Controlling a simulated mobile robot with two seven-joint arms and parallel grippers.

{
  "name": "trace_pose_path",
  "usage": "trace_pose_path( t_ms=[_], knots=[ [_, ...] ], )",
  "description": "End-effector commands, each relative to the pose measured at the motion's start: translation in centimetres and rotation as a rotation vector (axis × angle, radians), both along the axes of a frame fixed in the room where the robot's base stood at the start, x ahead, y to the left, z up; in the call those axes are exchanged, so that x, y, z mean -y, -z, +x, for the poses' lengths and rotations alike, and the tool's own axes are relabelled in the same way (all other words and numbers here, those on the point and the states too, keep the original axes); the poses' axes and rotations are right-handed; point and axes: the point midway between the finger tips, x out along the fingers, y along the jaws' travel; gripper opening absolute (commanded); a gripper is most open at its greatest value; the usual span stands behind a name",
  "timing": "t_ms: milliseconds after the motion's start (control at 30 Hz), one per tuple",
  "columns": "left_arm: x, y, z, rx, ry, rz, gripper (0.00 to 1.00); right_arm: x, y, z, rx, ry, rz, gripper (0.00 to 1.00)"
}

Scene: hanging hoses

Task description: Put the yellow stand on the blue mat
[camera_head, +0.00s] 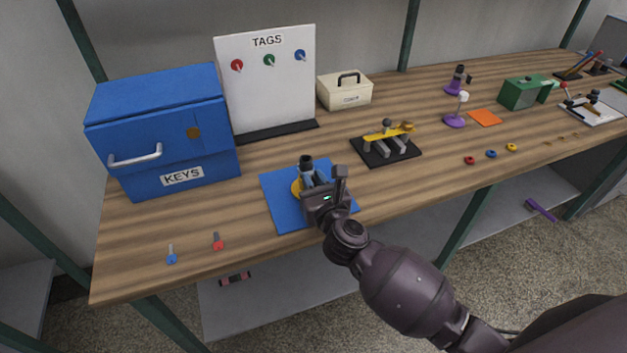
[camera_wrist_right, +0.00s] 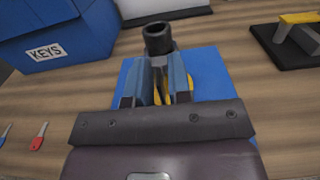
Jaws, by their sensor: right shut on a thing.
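The yellow stand (camera_head: 297,188) is over the left-middle part of the blue mat (camera_head: 283,217); its round yellow base looks to be at the mat's surface, but I cannot tell whether it rests there. A black cylindrical top (camera_head: 306,161) rises above it. My right gripper (camera_head: 312,180) is shut on the stand's upright part and hides much of it. In the right wrist view, the stand's black top (camera_wrist_right: 158,39) shows beyond the fingers (camera_wrist_right: 160,85), with yellow (camera_wrist_right: 187,88) between and beside them and the mat (camera_wrist_right: 208,66) below. My left gripper is not in view.
A blue KEYS box (camera_head: 160,130) stands left of the mat, and a white TAGS board (camera_head: 268,80) behind it. A black tray with a yellow-topped rack (camera_head: 386,150) is to the right. A blue key (camera_head: 171,255) and a red key (camera_head: 217,241) lie at front left.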

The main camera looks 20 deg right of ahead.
Motion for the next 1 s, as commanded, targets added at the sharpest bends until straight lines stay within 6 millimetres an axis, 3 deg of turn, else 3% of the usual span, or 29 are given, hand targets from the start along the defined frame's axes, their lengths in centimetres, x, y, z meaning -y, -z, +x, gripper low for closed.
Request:
trace_pose_path(
  t_ms=[100, 133, 300, 667, 1000],
  knots=[
    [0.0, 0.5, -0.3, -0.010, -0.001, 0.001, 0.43, 0.0, 0.4, 0.0, -0.001, 0.000, 0.001, 0.00],
    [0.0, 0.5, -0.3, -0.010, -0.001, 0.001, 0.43, 0.0, 0.4, 0.0, -0.002, 0.001, 0.001, 0.22],
    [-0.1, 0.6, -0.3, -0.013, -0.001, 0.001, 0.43, 0.0, 0.3, 0.0, -0.001, 0.000, 0.000, 0.44],
    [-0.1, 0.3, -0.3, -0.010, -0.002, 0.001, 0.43, 0.0, -0.2, -0.2, 0.000, 0.000, 0.000, 0.44],
    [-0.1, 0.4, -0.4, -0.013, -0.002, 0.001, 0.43, 0.2, 0.1, -5.4, -0.003, 0.001, 0.002, 0.44]
  ],
)
